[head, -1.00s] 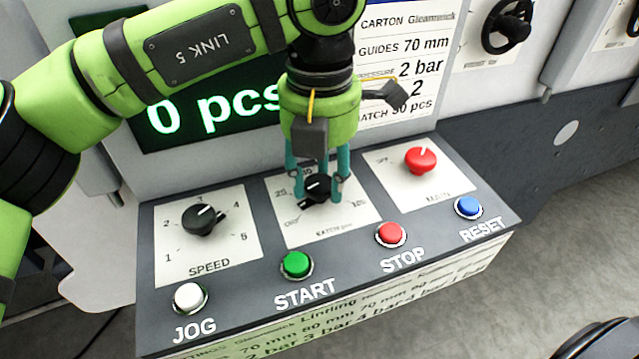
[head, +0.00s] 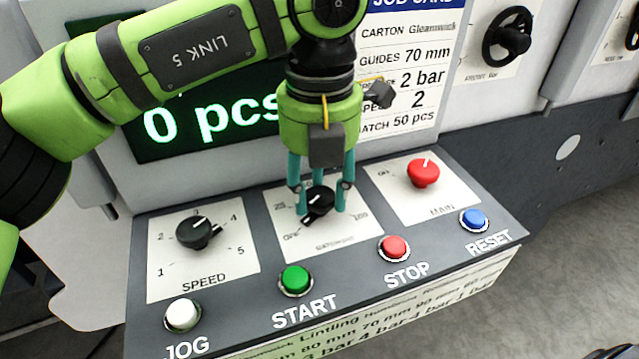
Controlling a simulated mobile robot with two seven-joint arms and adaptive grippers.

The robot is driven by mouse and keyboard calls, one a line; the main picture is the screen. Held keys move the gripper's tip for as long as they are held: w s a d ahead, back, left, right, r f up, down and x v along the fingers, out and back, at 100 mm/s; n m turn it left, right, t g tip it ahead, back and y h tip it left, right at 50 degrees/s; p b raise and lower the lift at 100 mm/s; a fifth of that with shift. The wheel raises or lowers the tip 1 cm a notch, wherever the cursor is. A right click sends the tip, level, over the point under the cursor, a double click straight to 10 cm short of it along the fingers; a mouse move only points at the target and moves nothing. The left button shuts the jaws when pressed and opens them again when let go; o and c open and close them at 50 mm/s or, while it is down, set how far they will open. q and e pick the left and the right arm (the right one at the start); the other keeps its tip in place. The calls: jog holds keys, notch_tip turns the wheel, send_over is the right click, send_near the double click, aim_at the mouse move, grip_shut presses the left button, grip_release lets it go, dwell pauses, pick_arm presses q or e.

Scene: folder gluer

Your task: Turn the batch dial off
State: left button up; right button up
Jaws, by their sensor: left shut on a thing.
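The batch dial (head: 321,198) is a black knob on a white plate in the middle of the sloped control panel. The plate has OFF at its lower left and higher numbers round to the right. My left gripper (head: 322,211) comes down from above with its teal fingers on either side of the knob, shut on it. The fingers hide part of the knob and scale. A dark tab on the knob shows at its lower left, towards the OFF side; its exact setting is hard to read. My right gripper is not in view.
The speed dial (head: 196,232) is on the left and the red main switch (head: 423,173) on the right. White jog (head: 183,315), green start (head: 295,280), red stop (head: 394,248) and blue reset (head: 473,219) buttons line the front edge. The display (head: 205,118) reads 0 pcs.

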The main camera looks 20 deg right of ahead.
aim_at(320, 196)
pick_arm(q)
jog(key=o, duration=1.1)
jog(key=shift+o, duration=0.2)
notch_tip(320, 196, up, 12)
